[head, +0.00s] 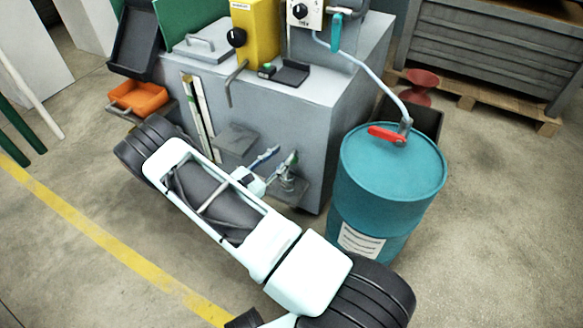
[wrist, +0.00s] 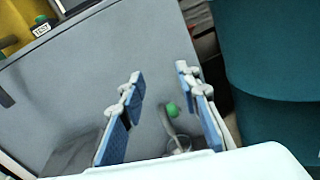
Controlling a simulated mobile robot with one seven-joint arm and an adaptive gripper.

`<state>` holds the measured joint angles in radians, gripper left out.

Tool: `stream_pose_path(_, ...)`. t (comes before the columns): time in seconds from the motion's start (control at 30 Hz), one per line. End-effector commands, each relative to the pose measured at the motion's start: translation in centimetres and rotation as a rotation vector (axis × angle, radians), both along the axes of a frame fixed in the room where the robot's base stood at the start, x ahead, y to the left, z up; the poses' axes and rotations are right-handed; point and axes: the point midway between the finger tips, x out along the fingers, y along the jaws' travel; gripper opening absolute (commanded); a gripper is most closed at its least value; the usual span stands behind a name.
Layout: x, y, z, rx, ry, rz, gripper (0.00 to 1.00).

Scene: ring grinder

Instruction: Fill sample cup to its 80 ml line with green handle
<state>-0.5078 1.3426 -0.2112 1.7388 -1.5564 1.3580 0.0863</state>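The green handle shows in the wrist view as a green knob (wrist: 172,109) on a grey lever, between my finger pads in the picture. In the head view the green handle (head: 293,158) is close to my fingertips. A clear cup (wrist: 179,147), likely the sample cup, stands below the knob and is partly hidden by my gripper's body. It also shows in the head view (head: 291,186). Its 80 ml line and fill level cannot be made out. My gripper (head: 284,154) is open with nothing held. Its blue-padded fingers (wrist: 158,72) stand wide apart in the wrist view.
A grey machine cabinet (head: 310,120) stands behind my gripper. A teal drum (head: 390,185) with a red lever (head: 385,135) and a hose is to the right. A yellow unit (head: 256,35) and an orange tray (head: 138,97) are at the back left. Open floor lies at left.

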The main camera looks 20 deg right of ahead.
Motion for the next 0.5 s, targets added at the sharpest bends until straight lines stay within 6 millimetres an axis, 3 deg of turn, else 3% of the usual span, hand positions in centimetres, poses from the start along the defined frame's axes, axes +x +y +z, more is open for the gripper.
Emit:
stream_pose_path(0.03,-0.6,0.5,-3.0,-0.028,0.037,0.047,0.3)
stream_pose_path(0.2,-1.6,2.2,-8.0,-0.076,0.105,0.164,0.3)
stream_pose_path(0.37,-1.9,2.6,-9.5,-0.089,0.125,0.203,0.3)
stream_pose_path(0.5,-1.1,1.5,-9.6,-0.088,0.124,0.203,0.3)
